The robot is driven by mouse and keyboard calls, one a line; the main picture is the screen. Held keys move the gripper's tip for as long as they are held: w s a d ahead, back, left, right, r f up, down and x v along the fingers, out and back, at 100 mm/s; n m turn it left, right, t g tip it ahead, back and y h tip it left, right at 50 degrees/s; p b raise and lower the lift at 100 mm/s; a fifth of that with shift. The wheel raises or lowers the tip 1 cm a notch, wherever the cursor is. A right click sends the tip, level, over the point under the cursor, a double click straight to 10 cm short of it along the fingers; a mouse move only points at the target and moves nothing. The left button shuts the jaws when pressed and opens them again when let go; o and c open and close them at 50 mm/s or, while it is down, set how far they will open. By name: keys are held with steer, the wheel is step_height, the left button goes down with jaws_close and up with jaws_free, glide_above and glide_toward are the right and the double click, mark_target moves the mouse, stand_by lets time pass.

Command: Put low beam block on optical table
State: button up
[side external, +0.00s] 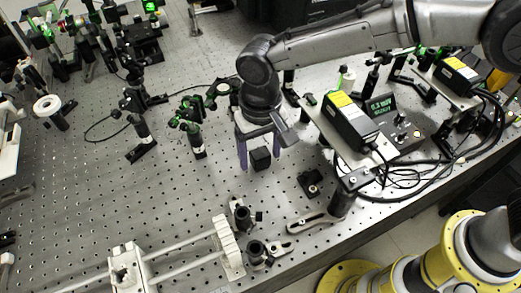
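The optical table (80,205) is a grey metal top with a grid of holes. A small black block (260,158), which I take to be the low beam block, appears between and just below the fingers of my gripper (261,153). The gripper points down over the middle of the table. Its two purple-grey fingers are spread, with a narrow gap showing between the block and each finger. From this single view I cannot tell whether the block rests on the table or is slightly above it.
A small black mount (310,182) sits right of the block. A post with a slotted base (318,220) stands near the front edge. Green-lit optics on posts (192,125) stand left of the gripper. A yellow-labelled box (350,122) is close at right. Bare table lies front left.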

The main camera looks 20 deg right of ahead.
mark_target(261, 152)
step_height(261, 152, up, 12)
steer(key=shift+r, duration=0.2)
stand_by(0.6)
steer(key=shift+d, duration=0.1)
steer(key=s+d+r+t+y, duration=0.1)
steer(key=s+d+r, duration=0.25)
steer(key=d, duration=0.65)
steer(key=s+d+r+t, duration=0.2)
steer(key=d+r, duration=0.2)
steer(key=d, duration=0.6)
steer(key=s+d+f+t+h, duration=0.1)
steer(key=s+d+f, duration=0.4)
steer(key=s+d, duration=0.7)
steer(key=shift+s+d+f+t, duration=0.35)
steer(key=shift+s+t, duration=0.45)
steer(key=shift+s, duration=0.35)
